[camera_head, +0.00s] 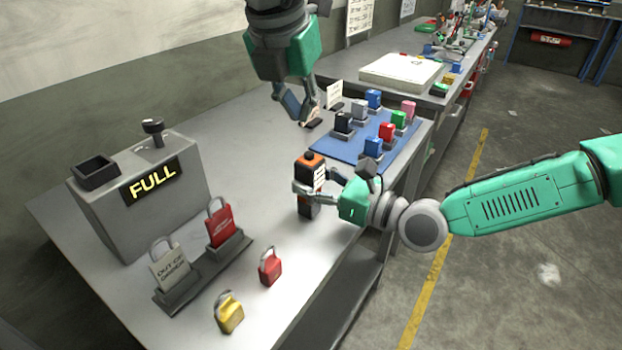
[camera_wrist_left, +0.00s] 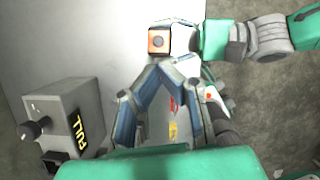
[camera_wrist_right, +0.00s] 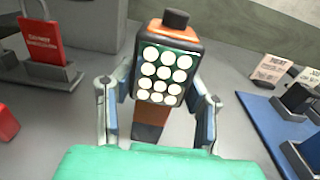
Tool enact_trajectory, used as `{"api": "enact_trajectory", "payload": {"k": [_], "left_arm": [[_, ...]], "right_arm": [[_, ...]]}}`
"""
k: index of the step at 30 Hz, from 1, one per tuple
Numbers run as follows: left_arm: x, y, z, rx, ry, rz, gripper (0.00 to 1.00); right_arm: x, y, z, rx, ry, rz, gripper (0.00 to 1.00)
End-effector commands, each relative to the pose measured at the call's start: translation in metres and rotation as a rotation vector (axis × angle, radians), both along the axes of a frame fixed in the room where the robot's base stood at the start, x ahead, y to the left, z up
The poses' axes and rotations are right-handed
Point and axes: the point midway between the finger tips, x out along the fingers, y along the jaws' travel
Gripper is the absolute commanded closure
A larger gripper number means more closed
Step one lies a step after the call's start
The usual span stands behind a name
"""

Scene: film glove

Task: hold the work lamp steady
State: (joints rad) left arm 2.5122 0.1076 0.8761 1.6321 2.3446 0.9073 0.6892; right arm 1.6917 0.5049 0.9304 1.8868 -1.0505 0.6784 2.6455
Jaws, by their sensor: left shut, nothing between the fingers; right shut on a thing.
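The work lamp (camera_head: 309,192), an orange and black block with a knob on top, stands upright on the grey bench. Its face of round white LEDs shows in the right wrist view (camera_wrist_right: 163,75). My right gripper (camera_head: 318,186) is shut on the lamp, with a finger on each side of its body; the fingers also show in the right wrist view (camera_wrist_right: 157,115). My left gripper (camera_head: 306,118) is shut and empty above the bench, behind the lamp in the head view. The lamp's orange top appears beyond the left fingers in the left wrist view (camera_wrist_left: 160,41).
A grey box (camera_head: 140,195) marked FULL stands at left. A padlock stand (camera_head: 205,270) holds a red and a grey padlock. A loose red padlock (camera_head: 270,266) and yellow padlock (camera_head: 229,313) lie in front.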

Motion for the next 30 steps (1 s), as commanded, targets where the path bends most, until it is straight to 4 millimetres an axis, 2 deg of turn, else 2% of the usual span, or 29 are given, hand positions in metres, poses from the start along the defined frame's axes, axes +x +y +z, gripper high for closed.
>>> {"api": "enact_trajectory", "payload": {"k": [14,17,22,27,30], "left_arm": [[0.004,0.003,0.001,0.01,-0.037,-0.038,1.0],[0.015,0.006,0.003,0.039,-0.135,-0.143,1.0],[0.031,0.004,0.012,0.121,-0.361,-0.426,1.0],[0.035,-0.005,0.021,0.192,-0.525,-0.66,1.0],[0.035,-0.007,0.022,0.214,-0.573,-0.733,1.0]], "right_arm": [[0.0,0.001,0.0,-0.001,0.0,0.0,0.95],[0.0,0.001,0.0,-0.002,0.0,0.0,0.95],[0.0,0.001,0.0,-0.001,0.0,0.0,0.95],[0.0,0.0,0.0,0.0,0.0,0.0,0.95],[0.0,0.0,0.0,0.0,0.0,0.0,0.95]]}}
